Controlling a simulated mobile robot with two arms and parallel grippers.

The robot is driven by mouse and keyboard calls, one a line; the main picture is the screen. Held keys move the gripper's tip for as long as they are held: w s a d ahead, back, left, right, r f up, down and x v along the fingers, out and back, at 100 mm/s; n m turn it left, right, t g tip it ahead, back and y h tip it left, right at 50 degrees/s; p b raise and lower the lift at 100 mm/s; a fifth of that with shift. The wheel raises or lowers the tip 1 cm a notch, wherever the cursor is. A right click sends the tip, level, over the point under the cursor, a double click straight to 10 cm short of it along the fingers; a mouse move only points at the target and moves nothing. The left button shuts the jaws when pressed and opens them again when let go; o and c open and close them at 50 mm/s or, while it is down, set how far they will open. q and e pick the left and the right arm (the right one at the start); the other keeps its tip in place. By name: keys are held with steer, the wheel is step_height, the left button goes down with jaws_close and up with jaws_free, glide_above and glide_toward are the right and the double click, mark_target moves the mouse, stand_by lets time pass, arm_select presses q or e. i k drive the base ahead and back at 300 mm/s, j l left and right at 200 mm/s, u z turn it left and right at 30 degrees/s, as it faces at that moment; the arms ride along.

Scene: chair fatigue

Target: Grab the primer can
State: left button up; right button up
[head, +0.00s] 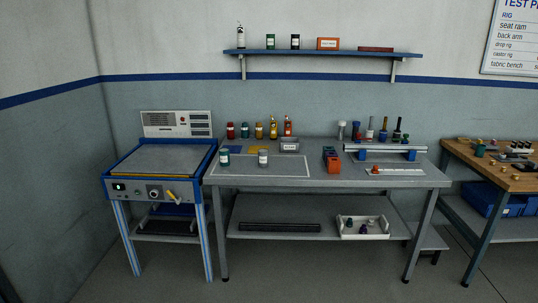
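Several small containers show in the head view, but their labels are too small to read, so I cannot tell which is the primer can. A can with a dark teal body (224,157) and a can with a pale, greyish body (263,158) stand upright inside a white-outlined area on the grey workbench (310,179). A green can (271,43) and a black can (295,43), both with pale labels, stand on the blue wall shelf (345,54). Neither of my grippers is in view.
Orange blocks (331,160) and a rail fixture (385,149) stand farther right. A blue-framed machine (155,190) is left; a wooden-topped bench (490,167) is right. The bench's front strip is clear.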

mark_target(263, 153)
steer(key=i, duration=2.25)
